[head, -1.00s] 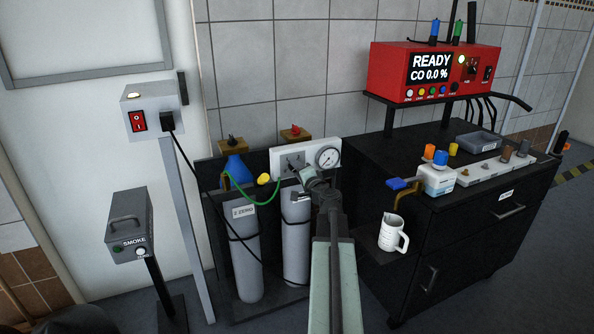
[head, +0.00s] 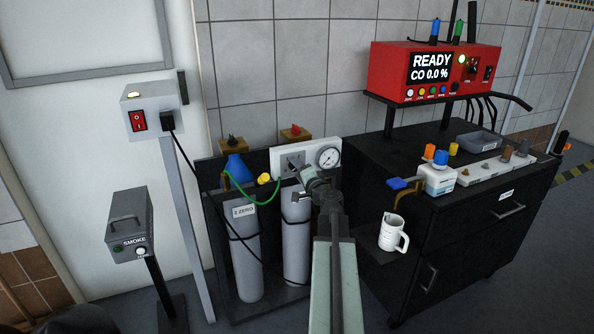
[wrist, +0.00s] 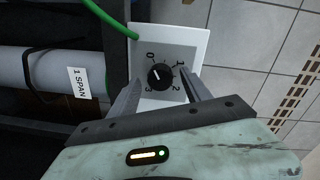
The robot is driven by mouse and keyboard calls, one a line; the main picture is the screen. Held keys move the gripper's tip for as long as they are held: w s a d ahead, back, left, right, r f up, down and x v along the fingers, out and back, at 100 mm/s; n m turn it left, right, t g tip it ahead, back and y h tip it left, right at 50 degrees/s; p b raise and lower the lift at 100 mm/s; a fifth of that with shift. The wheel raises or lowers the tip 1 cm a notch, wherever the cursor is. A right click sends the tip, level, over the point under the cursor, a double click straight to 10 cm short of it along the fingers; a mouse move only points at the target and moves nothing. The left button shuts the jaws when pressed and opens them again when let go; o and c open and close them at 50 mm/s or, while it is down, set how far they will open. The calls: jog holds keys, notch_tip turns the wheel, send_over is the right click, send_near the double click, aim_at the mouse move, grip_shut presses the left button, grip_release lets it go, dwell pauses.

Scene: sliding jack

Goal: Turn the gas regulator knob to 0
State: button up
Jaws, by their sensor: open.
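The gas regulator knob (wrist: 160,76) is small, round and black, on a pale grey plate with the numbers 0, 1, 2 and 3 around it. Its white mark sits on the lower left side, seemingly nearer 3 than 0; it is small to read. My gripper (wrist: 160,79) is open, with one finger on each side of the knob in the wrist view. I cannot tell whether the fingers touch it. In the head view my gripper (head: 303,176) is in front of the regulator panel (head: 312,151) and partly hides the knob area.
A pressure gauge (head: 328,157) is just right of the knob. A green hose (head: 262,201) runs left from the panel. Gas cylinders (head: 296,235) stand below, one labelled 1 SPAN in the wrist view (wrist: 80,82). A black cabinet (head: 470,225) with a white jug (head: 391,235) stands right.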

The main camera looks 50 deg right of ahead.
jog(key=v, duration=0.7)
jog(key=shift+s, duration=0.1)
